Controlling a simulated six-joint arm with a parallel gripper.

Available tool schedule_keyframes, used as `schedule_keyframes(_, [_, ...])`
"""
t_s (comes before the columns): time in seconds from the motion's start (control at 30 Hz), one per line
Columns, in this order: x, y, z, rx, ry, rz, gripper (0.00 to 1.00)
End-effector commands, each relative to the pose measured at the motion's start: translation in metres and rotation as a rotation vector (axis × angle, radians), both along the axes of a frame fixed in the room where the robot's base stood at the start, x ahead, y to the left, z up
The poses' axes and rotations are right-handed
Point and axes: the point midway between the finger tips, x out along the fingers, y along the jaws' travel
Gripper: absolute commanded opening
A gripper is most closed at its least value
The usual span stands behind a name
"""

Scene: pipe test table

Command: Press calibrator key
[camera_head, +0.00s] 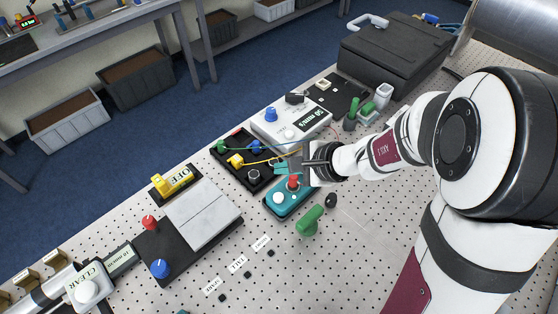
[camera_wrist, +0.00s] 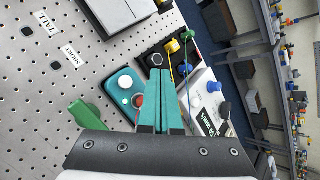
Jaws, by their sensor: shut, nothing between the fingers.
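My gripper (camera_head: 280,169) has its teal fingers together, with nothing between them; they also show in the wrist view (camera_wrist: 158,74). A teal box (camera_head: 289,203) with a white button (camera_head: 278,198) and a red button (camera_head: 293,182) is beside and below the fingers. In the wrist view the teal box (camera_wrist: 123,100) is left of the fingers, and its red part is partly hidden. A black box (camera_head: 234,168) has a silver round button (camera_head: 253,174), which shows just above the fingertips in the wrist view (camera_wrist: 156,60). I cannot tell whether they touch, nor which device is the calibrator.
The black box also carries a yellow knob (camera_head: 236,160) and a green one (camera_head: 221,146), with cords. A white box (camera_head: 312,124) with a blue knob stands behind. A green-handled part (camera_head: 310,220) is in front. The perforated table (camera_head: 320,270) is mostly clear there.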

Motion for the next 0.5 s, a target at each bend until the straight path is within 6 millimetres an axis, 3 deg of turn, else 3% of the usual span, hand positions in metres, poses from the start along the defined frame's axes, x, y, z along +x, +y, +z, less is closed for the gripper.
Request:
schedule_keyframes(0.27, [0.0, 0.001, -0.006, 0.003, 0.002, 0.001, 0.0])
schedule_keyframes(0.5, [-0.001, 0.001, -0.04, 0.002, 0.006, 0.002, 0.0])
